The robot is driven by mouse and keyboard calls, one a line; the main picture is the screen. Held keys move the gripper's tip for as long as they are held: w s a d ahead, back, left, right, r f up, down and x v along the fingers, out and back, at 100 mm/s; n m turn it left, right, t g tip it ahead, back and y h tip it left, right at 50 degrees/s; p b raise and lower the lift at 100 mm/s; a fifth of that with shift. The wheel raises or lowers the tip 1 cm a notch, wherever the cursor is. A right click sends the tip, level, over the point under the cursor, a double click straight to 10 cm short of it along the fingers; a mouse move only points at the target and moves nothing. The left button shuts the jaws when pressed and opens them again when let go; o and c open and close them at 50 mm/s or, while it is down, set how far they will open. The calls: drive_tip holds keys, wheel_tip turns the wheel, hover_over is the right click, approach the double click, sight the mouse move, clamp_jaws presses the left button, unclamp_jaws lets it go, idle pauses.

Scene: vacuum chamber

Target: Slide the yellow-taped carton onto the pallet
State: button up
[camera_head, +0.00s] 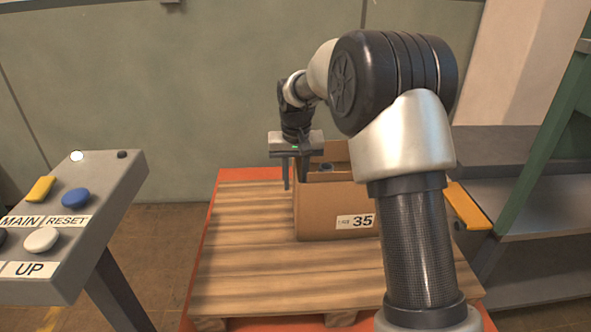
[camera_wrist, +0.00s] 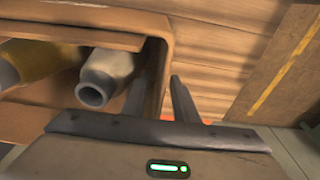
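An open brown carton (camera_head: 335,213) labelled 35 stands upright on the wooden pallet (camera_head: 245,262). No yellow tape shows on its visible sides. It also fills the left of the wrist view (camera_wrist: 75,20), with a grey bottle-like item (camera_wrist: 105,80) and a yellowish one (camera_wrist: 38,60) inside. My gripper (camera_head: 295,172) is at the carton's left wall. In the wrist view, my gripper (camera_wrist: 160,95) has one finger inside the wall and one outside, with small gaps, so it looks open. My arm hides the carton's right part.
A yellow strip (camera_head: 468,206) shows beside my arm at the right, partly hidden; I cannot tell what bears it. Grey shelves (camera_head: 535,222) stand right. A button panel (camera_head: 70,220) stands left. The pallet's left planks are clear; an orange edge (camera_head: 205,235) borders it.

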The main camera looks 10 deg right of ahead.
wheel_tip(320, 180, down, 2)
drive_tip(key=shift+w, duration=0.15)
clamp_jaws()
idle(1.5)
